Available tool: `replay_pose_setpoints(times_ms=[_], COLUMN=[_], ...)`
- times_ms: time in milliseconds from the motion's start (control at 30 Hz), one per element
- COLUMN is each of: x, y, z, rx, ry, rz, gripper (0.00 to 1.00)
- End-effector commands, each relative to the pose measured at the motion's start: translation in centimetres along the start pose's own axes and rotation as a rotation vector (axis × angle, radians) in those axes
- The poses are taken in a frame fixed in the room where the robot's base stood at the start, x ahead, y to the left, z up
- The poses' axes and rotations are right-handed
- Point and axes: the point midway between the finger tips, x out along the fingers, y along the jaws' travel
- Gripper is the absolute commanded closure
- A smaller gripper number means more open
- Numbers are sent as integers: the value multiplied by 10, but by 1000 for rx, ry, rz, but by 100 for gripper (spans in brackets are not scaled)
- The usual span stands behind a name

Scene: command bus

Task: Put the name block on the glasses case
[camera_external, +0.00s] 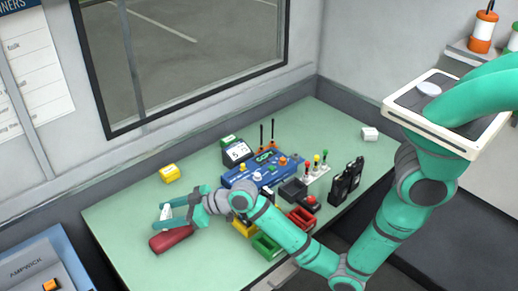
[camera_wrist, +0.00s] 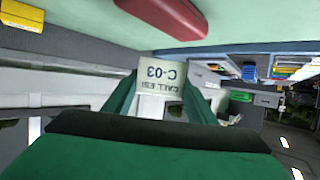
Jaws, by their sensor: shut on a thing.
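The name block (camera_wrist: 161,77) is a pale block with dark lettering "C-03" that reads upside down in the wrist view. My gripper (camera_wrist: 160,92) is shut on it, with one green finger on each side. In the external view my gripper (camera_external: 168,211) is over the left part of the table and the white block (camera_external: 166,213) shows between its fingers. The glasses case (camera_external: 171,239) is a dark red, rounded long case lying on the table just below the gripper in the picture. It also shows at the top of the wrist view (camera_wrist: 165,15), apart from the block.
A yellow box (camera_external: 169,173) lies behind the gripper on the green table (camera_external: 120,215). To the right are a blue console (camera_external: 250,173), yellow, green (camera_external: 266,246) and red (camera_external: 301,219) trays, and black radios (camera_external: 345,182). The table left of the case is clear.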

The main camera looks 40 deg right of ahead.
Motion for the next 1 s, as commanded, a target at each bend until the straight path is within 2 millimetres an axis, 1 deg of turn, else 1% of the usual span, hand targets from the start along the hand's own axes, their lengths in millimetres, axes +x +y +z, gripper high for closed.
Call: replay_pose_setpoints(times_ms=[333,433,767,800,867,900,1000], x=[15,17,18,18,18,18,18], y=[0,0,1,1,1,1,1], z=[37,41,43,44,43,43,43], rx=[1,0,0,0,0,0,0], ry=[-1,1,0,0,1,1,1], rz=[0,1,1,1,1,1,1], gripper=[71,71,71,47,32,30,30])
